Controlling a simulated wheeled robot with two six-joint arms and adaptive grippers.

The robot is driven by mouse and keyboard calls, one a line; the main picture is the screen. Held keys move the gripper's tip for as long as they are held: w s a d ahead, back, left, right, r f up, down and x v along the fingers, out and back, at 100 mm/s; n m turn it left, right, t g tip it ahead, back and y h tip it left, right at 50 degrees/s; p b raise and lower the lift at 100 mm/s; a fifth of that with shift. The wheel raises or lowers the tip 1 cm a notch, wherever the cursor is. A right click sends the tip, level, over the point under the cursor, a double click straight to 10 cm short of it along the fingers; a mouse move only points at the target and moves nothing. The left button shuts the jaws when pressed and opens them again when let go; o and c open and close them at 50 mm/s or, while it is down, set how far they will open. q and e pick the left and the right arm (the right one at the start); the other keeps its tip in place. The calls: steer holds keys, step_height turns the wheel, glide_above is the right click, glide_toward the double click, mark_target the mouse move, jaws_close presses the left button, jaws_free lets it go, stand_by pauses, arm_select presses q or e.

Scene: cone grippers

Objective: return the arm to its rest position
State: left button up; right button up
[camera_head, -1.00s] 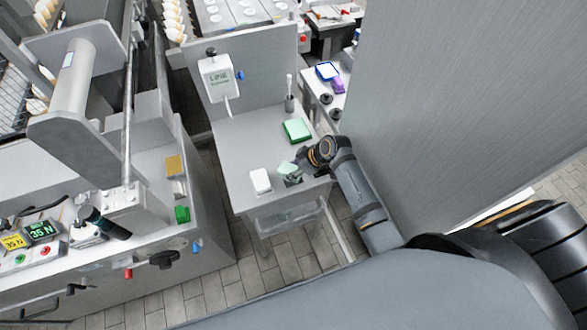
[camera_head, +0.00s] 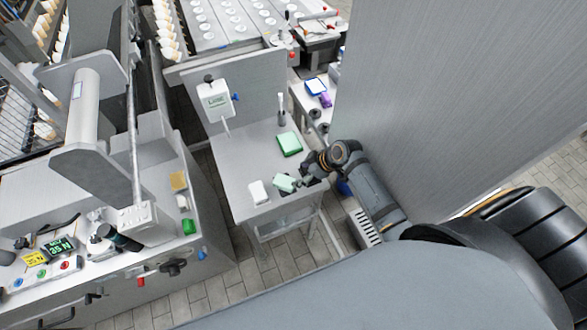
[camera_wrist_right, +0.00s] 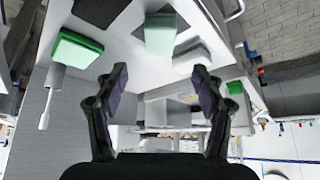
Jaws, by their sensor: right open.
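My right gripper (camera_head: 304,183) is over the front right corner of the small grey table (camera_head: 238,158). In the right wrist view its two fingers (camera_wrist_right: 160,78) are spread apart with nothing between them. A pale green block (camera_head: 284,182) lies on a dark pad just left of the gripper, apart from it. The block also shows beyond the fingers in the wrist view (camera_wrist_right: 160,34). My left gripper is not in view.
A green box (camera_head: 289,144) and a white block (camera_head: 259,192) lie on the table. A dispenser (camera_head: 214,98) hangs on its back panel. A tall grey panel (camera_head: 440,100) stands close to my right arm. A machine bench (camera_head: 165,230) stands left.

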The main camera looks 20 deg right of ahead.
arm_select(q)
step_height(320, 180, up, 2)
steer(key=shift+p, duration=0.5)
arm_select(e)
steer(key=shift+v, duration=1.05)
